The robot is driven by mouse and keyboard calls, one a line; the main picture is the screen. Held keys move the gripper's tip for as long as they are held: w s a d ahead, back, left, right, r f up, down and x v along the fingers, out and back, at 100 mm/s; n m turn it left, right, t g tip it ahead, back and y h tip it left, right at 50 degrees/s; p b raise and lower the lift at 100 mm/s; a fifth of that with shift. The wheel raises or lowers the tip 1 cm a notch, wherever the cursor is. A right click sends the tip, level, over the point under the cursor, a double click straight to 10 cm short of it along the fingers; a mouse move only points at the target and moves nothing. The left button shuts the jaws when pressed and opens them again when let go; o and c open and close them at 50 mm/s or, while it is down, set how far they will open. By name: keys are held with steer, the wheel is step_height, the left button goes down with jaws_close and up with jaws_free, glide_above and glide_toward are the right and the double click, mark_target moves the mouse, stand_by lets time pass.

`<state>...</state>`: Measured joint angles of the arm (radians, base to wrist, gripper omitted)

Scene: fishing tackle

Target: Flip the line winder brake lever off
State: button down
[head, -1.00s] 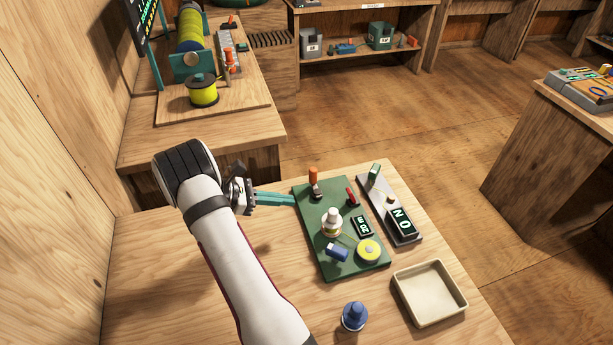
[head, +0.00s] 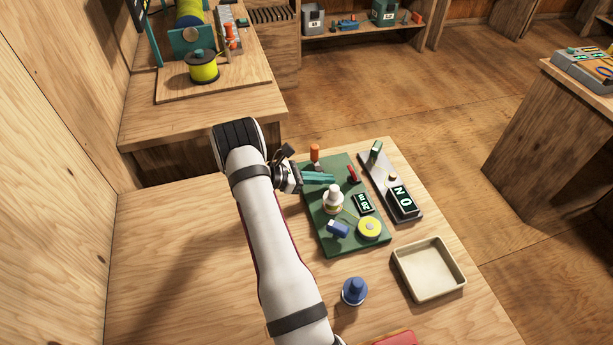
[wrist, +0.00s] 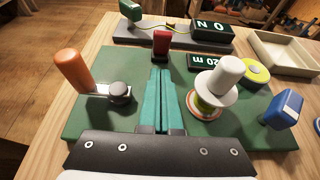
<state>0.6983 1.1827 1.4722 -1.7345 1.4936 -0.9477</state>
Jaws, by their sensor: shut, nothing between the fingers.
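The line winder is a green board (head: 322,232) on the table. It carries a red lever (head: 353,174), likely the brake lever, standing near its far edge. It also has an orange-handled crank (head: 315,152), a white knob (head: 333,199), a yellow spool (head: 370,228), a blue block (head: 338,229) and a display reading 20 m (head: 363,203). My gripper (head: 333,179) is shut and empty over the board, left of the red lever. In the wrist view, the teal fingertips (wrist: 158,72) point at the red lever (wrist: 161,43), apparently just short of it, between the crank (wrist: 73,70) and the white knob (wrist: 217,80).
A grey strip (head: 377,178) with a green switch and a lit sign (head: 404,200) lies right of the board. A cream tray (head: 428,268) and a blue knob-shaped piece (head: 354,290) sit nearer. The left of the table is bare.

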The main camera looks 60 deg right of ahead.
mark_target(349, 168)
steer(key=shift+s+d+r, duration=0.4)
steer(key=shift+s+d, duration=0.2)
steer(key=shift+s+d+r, duration=0.4)
steer(key=shift+s+d, duration=0.2)
steer(key=shift+s+d+r, duration=0.1)
steer(key=shift+r, duration=0.1)
steer(key=shift+s+d+r+t+y, duration=0.1)
steer(key=shift+d+r+t+y, duration=0.1)
steer(key=shift+t+y, duration=0.3)
steer(key=shift+s+d+r+t+y, duration=0.2)
steer(key=shift+s+r+t+y, duration=0.1)
steer(key=shift+t+y, duration=0.2)
steer(key=t+y, duration=0.1)
steer(key=s+d+r+t+y, duration=0.1)
steer(key=shift+s+d+r+t+y, duration=0.1)
steer(key=shift+s+d+t+y, duration=0.15)
steer(key=shift+t+y, duration=0.15)
steer(key=shift+w, duration=0.1)
